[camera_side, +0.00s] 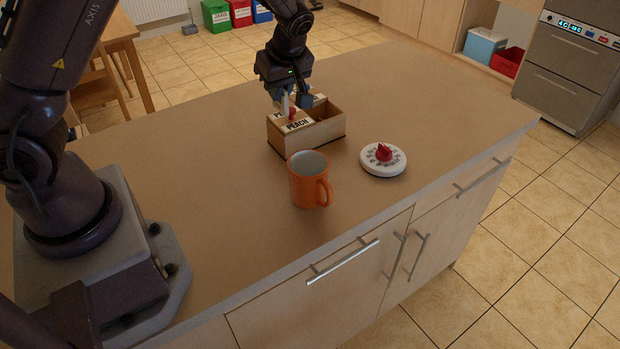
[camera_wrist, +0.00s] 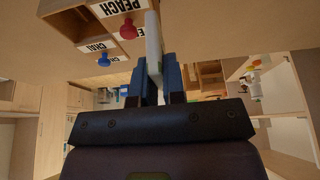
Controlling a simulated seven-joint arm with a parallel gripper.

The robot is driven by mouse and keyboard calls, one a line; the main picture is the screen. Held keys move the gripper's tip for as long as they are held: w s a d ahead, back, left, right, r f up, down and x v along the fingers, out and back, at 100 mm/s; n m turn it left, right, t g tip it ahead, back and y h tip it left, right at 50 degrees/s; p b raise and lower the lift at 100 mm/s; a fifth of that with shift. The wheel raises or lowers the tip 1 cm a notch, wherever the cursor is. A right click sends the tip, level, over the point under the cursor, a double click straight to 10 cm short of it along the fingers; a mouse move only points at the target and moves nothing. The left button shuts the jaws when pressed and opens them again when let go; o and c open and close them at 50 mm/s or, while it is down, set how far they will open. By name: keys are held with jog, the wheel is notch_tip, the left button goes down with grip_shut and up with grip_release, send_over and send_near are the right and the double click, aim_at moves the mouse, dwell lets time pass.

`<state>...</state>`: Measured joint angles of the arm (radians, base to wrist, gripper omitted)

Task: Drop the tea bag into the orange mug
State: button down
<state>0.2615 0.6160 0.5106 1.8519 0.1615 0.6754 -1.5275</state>
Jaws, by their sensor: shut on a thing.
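The orange mug (camera_side: 308,180) stands upright on the counter, its handle to the right; the part of its inside that shows looks empty. My gripper (camera_side: 290,98) is over the wooden tea box (camera_side: 322,134), behind the mug. In the wrist view my gripper (camera_wrist: 158,85) is shut on a flat, pale thing, the tea bag (camera_wrist: 153,42), which sticks out past the fingertips. In the side view the tea bag (camera_side: 284,105) is a small white strip near the PEACH lid. I cannot tell whether it touches the box.
The box has labelled lids with a red knob (camera_wrist: 128,30) and a blue knob (camera_wrist: 103,60), plus an open compartment on its right. The counter (camera_side: 220,220) left of the mug is clear.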

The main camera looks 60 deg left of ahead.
jog(key=d+r+m, duration=0.1)
jog(key=d+r, duration=0.1)
jog(key=d, duration=0.5)
jog(key=d+r, duration=0.3)
jog(key=d, duration=0.5)
notch_tip(320, 180, down, 6)
jog(key=s+n, duration=0.1)
jog(key=shift+s+a, duration=0.2)
jog(key=shift+a, duration=0.15)
jog(key=c, duration=1.1)
grip_release()
